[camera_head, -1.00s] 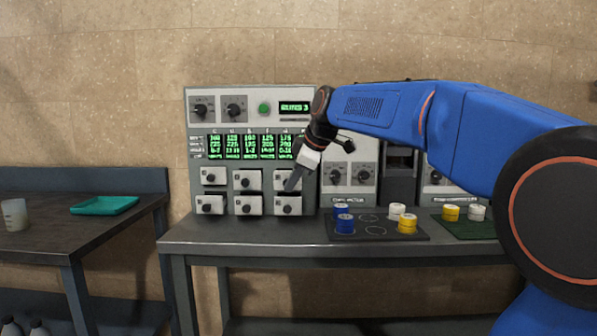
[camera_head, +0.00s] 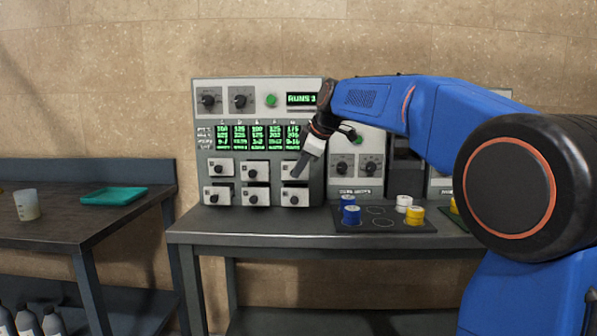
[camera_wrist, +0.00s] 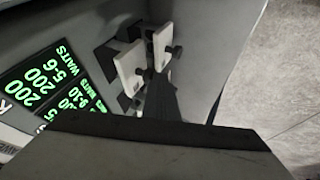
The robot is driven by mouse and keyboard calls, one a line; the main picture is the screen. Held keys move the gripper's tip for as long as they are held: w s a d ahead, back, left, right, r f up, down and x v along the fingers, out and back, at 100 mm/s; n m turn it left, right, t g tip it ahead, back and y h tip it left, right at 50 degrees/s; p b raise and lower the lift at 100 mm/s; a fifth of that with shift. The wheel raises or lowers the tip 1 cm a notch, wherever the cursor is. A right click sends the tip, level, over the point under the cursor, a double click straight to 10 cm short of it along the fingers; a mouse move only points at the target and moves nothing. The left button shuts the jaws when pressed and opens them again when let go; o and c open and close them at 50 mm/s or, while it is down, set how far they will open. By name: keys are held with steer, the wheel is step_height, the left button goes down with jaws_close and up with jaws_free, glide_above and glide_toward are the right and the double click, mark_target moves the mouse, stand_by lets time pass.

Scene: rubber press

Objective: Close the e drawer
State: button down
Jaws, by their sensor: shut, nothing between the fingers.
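The grey panel carries two rows of white drawer fronts with black knobs. The letters on them are too small to read, so I cannot tell which is the e drawer. The upper right drawer (camera_head: 288,170) is partly covered by my gripper (camera_head: 301,170), which is shut and empty, its dark fingertips angled down in front of it. The lower right drawer (camera_head: 293,197) is just below. Dark gaps show around several fronts. In the wrist view two drawer fronts (camera_wrist: 131,68) stand out from the panel, close to my gripper fingers (camera_wrist: 161,92); contact cannot be told.
A dark bench (camera_head: 215,232) supports the panel. On it, right of the drawers, a black mat (camera_head: 350,226) holds blue, white and yellow pots. A side table (camera_head: 60,228) at left holds a beaker (camera_head: 27,205) and a teal tray (camera_head: 113,197).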

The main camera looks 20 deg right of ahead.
mark_target(287, 167)
steer(key=w, duration=0.1)
steer(key=w+d, duration=0.1)
steer(key=w, duration=0.3)
steer(key=shift+d, duration=0.35)
steer(key=shift+r, duration=0.1)
